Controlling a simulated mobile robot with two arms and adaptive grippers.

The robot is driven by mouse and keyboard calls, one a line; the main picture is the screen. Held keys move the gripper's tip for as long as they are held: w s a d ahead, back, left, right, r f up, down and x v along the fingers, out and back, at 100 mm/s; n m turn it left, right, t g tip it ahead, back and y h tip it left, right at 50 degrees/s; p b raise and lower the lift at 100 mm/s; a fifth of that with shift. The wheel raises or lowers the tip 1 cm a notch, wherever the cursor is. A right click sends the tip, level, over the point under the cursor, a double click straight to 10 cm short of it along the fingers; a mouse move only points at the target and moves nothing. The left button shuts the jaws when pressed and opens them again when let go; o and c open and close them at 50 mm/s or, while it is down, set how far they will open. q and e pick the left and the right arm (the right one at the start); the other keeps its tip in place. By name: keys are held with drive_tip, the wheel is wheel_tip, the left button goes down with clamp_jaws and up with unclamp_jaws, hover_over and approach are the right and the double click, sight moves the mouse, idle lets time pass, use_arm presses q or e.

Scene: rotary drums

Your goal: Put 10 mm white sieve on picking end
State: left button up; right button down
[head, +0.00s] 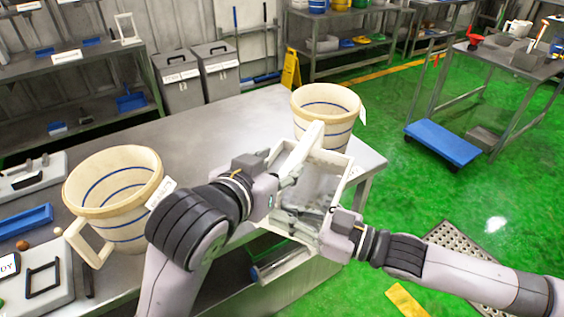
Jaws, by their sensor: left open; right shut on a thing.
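A white rectangular frame, which looks like the sieve (341,181), is at the right front end of the steel table, with a grey inside partly hidden by my grippers. I cannot read a size mark on it. My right gripper (322,222) is shut on the near right part of the white frame. My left gripper (289,182) is open over the left side of the frame; I cannot tell if it touches. No picking end can be made out by a label.
Two cream buckets with blue stripes, one at the left (119,212) and one behind the frame (333,103), stand on the steel table (235,125). A blue tray (25,224) lies at the left.

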sight(299, 151)
use_arm(q)
drive_tip(key=x, duration=1.1)
drive_tip(key=shift+w+d+f, duration=0.1)
drive_tip(key=shift+w+f, duration=0.15)
drive_tip(key=shift+w, duration=0.1)
use_arm(e)
drive_tip(key=shift+r, duration=0.15)
use_arm(q)
drive_tip(key=shift+c, duration=0.2)
clamp_jaws()
drive_tip(key=shift+r, duration=0.1)
use_arm(e)
drive_tip(key=c, duration=2)
unclamp_jaws()
drive_tip(key=o, duration=0.4)
drive_tip(key=shift+o, duration=0.2)
